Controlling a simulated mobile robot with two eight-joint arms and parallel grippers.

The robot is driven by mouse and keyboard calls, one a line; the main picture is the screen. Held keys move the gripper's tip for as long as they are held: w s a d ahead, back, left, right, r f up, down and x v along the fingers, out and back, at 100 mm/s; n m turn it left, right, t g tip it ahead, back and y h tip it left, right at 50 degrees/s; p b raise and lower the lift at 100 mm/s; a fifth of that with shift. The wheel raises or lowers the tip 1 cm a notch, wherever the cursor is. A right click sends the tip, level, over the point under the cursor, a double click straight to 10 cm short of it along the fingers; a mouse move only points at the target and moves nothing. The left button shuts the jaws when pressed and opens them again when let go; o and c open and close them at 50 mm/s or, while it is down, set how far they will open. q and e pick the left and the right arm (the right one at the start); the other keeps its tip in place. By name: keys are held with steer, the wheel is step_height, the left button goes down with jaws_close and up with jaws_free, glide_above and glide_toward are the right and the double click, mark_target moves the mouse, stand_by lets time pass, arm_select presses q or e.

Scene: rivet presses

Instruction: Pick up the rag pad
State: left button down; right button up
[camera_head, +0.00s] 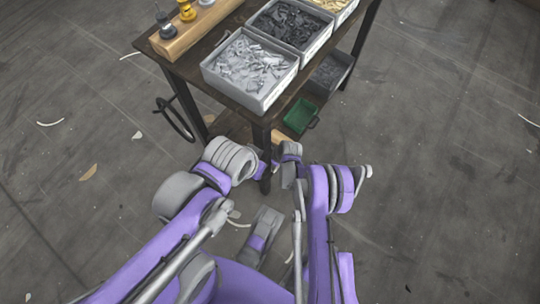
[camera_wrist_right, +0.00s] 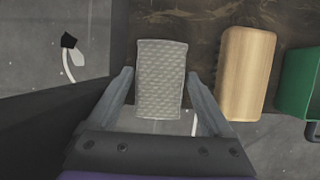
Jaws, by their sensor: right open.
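The rag pad (camera_wrist_right: 161,78) is a pale grey, quilted rectangle in the right wrist view. It lies on a dark brown surface, with its lower end near that surface's edge. My right gripper (camera_wrist_right: 160,76) is open, with one finger to the left and one to the right of the pad. Both fingers look apart from it, and the pad's lower end reaches between them. I cannot make out the pad in the head view. My left arm comes in from the left there, but its gripper does not show clearly.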

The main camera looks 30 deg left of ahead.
steer(key=shift+a+f, duration=0.15)
steer(key=shift+f, duration=0.25)
steer(key=shift+f+b, duration=0.2)
steer(key=shift+b, duration=0.15)
stand_by(0.4)
steer(key=c, duration=1)
steer(key=shift+r, duration=0.1)
